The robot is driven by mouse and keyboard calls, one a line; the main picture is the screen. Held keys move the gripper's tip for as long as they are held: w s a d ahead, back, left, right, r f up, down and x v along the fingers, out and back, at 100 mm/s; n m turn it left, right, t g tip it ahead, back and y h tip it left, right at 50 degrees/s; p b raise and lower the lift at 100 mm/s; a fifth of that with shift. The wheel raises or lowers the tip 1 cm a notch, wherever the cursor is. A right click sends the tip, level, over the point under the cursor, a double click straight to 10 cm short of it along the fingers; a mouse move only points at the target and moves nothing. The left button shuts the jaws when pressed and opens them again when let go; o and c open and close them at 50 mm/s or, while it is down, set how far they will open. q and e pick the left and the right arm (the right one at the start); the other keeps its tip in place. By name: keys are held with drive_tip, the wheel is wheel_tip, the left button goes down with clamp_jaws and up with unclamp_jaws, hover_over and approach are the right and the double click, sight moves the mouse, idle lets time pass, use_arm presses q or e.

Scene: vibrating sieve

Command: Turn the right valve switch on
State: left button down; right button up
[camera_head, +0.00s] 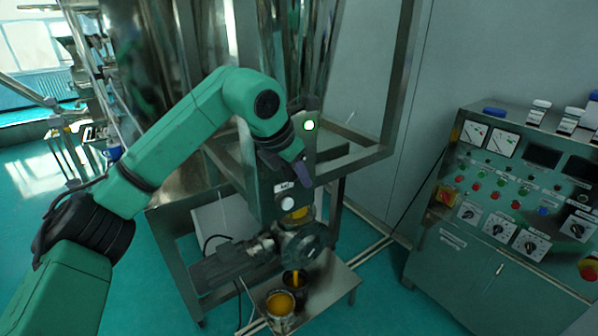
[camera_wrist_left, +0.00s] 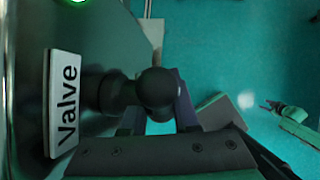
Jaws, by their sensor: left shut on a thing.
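The valve switch (camera_wrist_left: 120,93) is a black knob with a rounded end, standing out from the metal panel in the left wrist view. A white label reading "Valve" (camera_wrist_left: 65,103) is beside it. My left gripper (camera_wrist_left: 158,115) has its fingers around the knob's rounded end and is shut on it. In the head view my left gripper (camera_head: 300,172) is at the upright metal control box (camera_head: 266,176), just above the small white label, and hides the switch. A green light (camera_head: 309,125) glows above it.
Below the box are a metal outlet (camera_head: 303,243) and a small steel table (camera_head: 338,283) with an orange-filled container (camera_head: 280,304). A large console (camera_head: 468,238) with knobs and bottles stands at the right. Frame bars surround the box.

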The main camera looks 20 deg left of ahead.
use_arm(q)
drive_tip(key=shift+r, duration=0.2)
drive_tip(key=c, duration=0.7)
unclamp_jaws()
drive_tip(key=shift+f, duration=0.1)
drive_tip(key=b+v, duration=0.3)
drive_tip(key=v, duration=1.1)
drive_tip(key=shift+s+r+b, duration=0.15)
drive_tip(key=shift+r+b, duration=0.15)
drive_tip(key=shift+b, duration=0.1)
